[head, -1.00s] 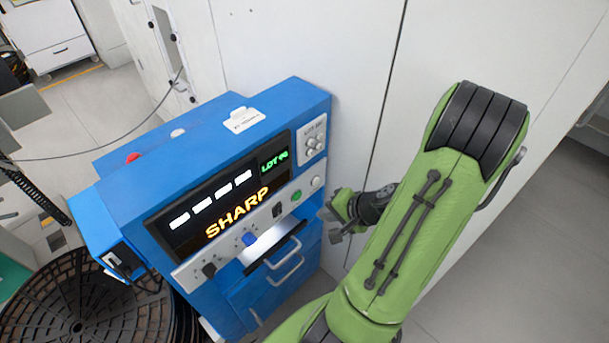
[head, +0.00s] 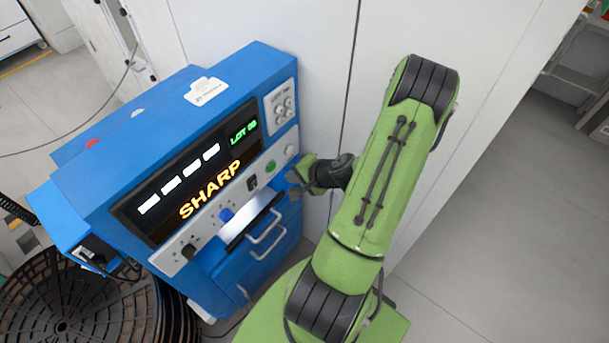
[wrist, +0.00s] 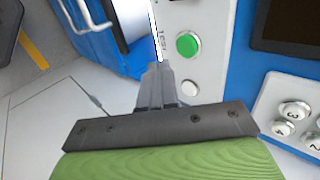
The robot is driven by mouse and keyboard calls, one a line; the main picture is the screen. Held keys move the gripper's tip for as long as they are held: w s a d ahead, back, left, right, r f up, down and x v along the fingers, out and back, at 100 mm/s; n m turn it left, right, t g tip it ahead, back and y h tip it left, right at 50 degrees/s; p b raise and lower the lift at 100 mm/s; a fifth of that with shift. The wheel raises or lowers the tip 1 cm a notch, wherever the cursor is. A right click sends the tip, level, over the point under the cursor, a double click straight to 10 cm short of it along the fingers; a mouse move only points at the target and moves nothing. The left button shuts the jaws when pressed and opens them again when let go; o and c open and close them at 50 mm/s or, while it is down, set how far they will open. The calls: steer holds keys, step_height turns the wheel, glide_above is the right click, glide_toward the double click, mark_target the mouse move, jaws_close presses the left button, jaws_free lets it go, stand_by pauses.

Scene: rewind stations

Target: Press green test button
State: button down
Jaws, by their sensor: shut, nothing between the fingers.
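The green test button (head: 270,166) sits on the light grey strip under the display of the blue machine. It shows larger in the wrist view (wrist: 187,45), with a white button (wrist: 189,88) beside it. My gripper (head: 291,184) is shut and empty, close in front of the right end of the strip. In the wrist view, its closed fingertips (wrist: 157,68) point toward the panel, a little to the left of and below the green button. I see a gap in the picture between fingertips and button; whether they touch the panel I cannot tell.
The blue machine (head: 95,190) has a display reading SHARP and LOT 08, a keypad (head: 281,104) at the upper right and a drawer handle (head: 265,238) below. A dark round slatted reel (head: 65,310) stands at the lower left. Open floor (head: 500,230) lies to the right.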

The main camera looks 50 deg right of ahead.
mark_target(273, 170)
steer(key=w, duration=0.4)
steer(key=shift+w+f, duration=0.3)
steer(key=shift+w, duration=0.1)
steer(key=shift+a, duration=0.1)
